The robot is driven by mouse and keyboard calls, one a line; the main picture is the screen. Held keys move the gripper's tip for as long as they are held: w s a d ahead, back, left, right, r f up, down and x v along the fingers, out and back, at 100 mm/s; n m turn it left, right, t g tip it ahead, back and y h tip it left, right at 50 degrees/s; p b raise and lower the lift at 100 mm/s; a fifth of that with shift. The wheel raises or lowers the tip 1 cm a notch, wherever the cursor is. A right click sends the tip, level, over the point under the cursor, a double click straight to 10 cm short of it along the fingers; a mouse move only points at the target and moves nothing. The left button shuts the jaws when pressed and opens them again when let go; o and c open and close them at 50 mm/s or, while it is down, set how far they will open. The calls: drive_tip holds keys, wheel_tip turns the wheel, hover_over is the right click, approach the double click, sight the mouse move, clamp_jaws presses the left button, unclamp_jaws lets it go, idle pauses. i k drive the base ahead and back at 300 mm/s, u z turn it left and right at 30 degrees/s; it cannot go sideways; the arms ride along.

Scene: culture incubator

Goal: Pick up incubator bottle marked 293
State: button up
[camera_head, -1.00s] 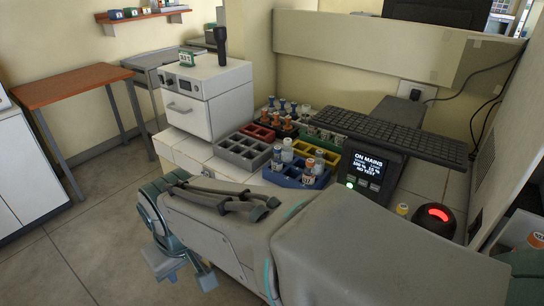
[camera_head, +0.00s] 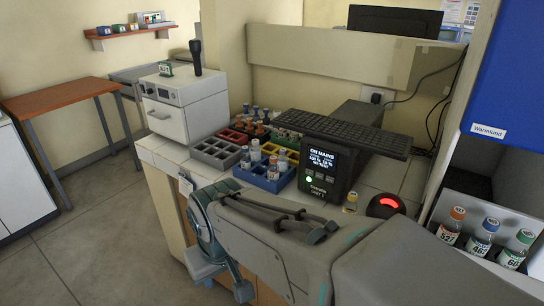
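The incubator, with a blue panel (camera_head: 508,92) labelled "Warmlund", stands at the right edge. No label reading 293 can be made out. My gripper (camera_head: 224,282) hangs low at the bench's front, left of and well apart from these bottles. Its two fingers look spread, with nothing between them. My arm covers the lower middle and right.
The tiled bench holds a grey rack (camera_head: 216,153), a blue rack (camera_head: 263,179) with bottles, red and yellow racks, a black display unit (camera_head: 322,170) with a keyboard, a small yellow-capped vial (camera_head: 350,202) and a red-lit dome (camera_head: 385,206). The floor at left is clear.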

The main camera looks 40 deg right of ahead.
sight(283, 162)
drive_tip(key=z, duration=0.25)
drive_tip(key=i, duration=1)
